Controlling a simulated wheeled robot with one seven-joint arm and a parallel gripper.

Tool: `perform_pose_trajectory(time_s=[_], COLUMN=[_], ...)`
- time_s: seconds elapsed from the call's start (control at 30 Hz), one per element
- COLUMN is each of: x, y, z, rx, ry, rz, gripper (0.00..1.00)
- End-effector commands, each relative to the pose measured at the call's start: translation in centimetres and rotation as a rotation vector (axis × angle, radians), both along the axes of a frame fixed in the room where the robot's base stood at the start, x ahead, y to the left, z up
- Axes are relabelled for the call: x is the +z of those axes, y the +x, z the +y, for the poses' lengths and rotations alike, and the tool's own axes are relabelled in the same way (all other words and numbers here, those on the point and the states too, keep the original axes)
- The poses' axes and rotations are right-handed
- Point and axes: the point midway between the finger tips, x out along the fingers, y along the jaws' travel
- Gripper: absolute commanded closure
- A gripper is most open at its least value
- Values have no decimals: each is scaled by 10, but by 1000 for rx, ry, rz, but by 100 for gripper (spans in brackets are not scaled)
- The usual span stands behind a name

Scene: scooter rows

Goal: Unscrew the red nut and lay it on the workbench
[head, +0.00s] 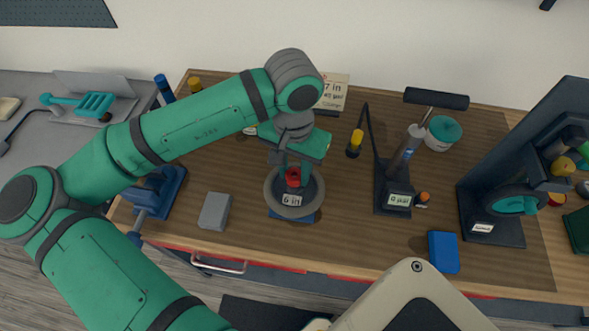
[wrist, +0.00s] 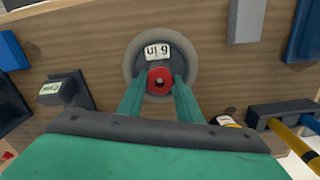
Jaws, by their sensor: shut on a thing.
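The red nut (head: 293,177) sits at the centre of a grey wheel (head: 308,208) labelled "6 in", on a blue base (head: 305,217) on the workbench (head: 250,220). The nut also shows in the wrist view (wrist: 160,80), with the grey wheel (wrist: 135,60) around it. My gripper (head: 293,167) reaches down from above the wheel. In the wrist view its two green fingers (wrist: 160,88) are on either side of the nut, shut on it. The threads under the nut are hidden.
A pump-like stand (head: 393,197) and a dark stand with a teal-centred wheel (head: 490,215) are to the right. A grey block (head: 215,211) lies left of the wheel and a blue block (head: 443,252) at the front right.

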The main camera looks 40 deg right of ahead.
Motion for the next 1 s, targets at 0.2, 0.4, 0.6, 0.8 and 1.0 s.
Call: perform_pose_trajectory(time_s=[0.2, 0.4, 0.6, 0.8, 1.0], x=[1, 1, 1, 1, 0], y=[8, 8, 8, 8, 7], z=[1, 2, 2, 2, 2], rx=[261, 488, 714, 941, 1167], ry=[2, 2, 2, 2, 3], rz=[-17, -15, -16, -17, -16], gripper=[89, 89, 89, 90, 90])
